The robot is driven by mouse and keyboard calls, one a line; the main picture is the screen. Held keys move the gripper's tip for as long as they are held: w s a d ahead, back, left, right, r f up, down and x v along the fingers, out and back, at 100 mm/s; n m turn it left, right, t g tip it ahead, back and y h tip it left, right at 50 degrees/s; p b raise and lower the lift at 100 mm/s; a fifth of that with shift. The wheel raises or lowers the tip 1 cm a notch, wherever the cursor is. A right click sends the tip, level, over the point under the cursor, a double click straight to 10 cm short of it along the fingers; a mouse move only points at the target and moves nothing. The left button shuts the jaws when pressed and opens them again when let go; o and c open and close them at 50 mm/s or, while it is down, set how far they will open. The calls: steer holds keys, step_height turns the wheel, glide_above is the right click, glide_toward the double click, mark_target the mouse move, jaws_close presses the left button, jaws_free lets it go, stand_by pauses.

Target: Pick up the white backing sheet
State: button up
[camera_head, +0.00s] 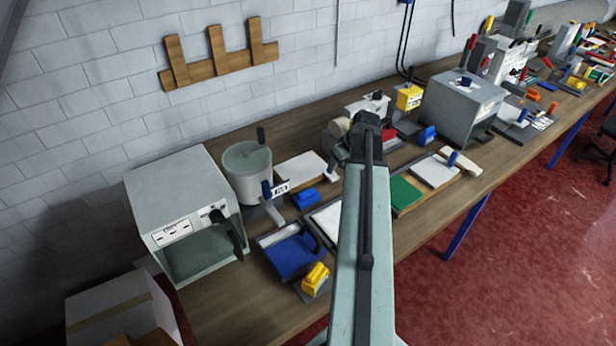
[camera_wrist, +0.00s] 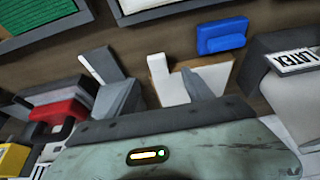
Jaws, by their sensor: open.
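A flat white sheet (camera_head: 300,170) lies on the bench in the head view, right of the grey drum and behind a small blue block. A white flat piece also shows in the wrist view (camera_wrist: 172,90), beside the blue block, partly covered by a finger; it appears to be the same sheet. My gripper (camera_wrist: 160,88) is open, its grey fingers spread over the bench near the sheet's edge. I cannot tell whether they touch it. In the head view my arm hides most of the gripper. Other white panels lie in a front tray (camera_head: 327,220) and at right (camera_head: 433,171).
The grey drum (camera_head: 246,170) with a LATEX label (camera_wrist: 295,60) stands beside the sheet. The blue block (camera_head: 306,198) lies close in front. A grey open box (camera_head: 185,210) is at left, a green panel (camera_head: 404,193) at right. The white brick wall is behind.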

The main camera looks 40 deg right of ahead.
mark_target(333, 177)
steer(key=b+x, duration=0.4)
steer(key=x, duration=0.1)
steer(key=b+x, duration=0.3)
steer(key=shift+w+d+f, duration=0.15)
steer(key=shift+d, duration=0.1)
steer(key=shift+r, duration=0.2)
jaws_close()
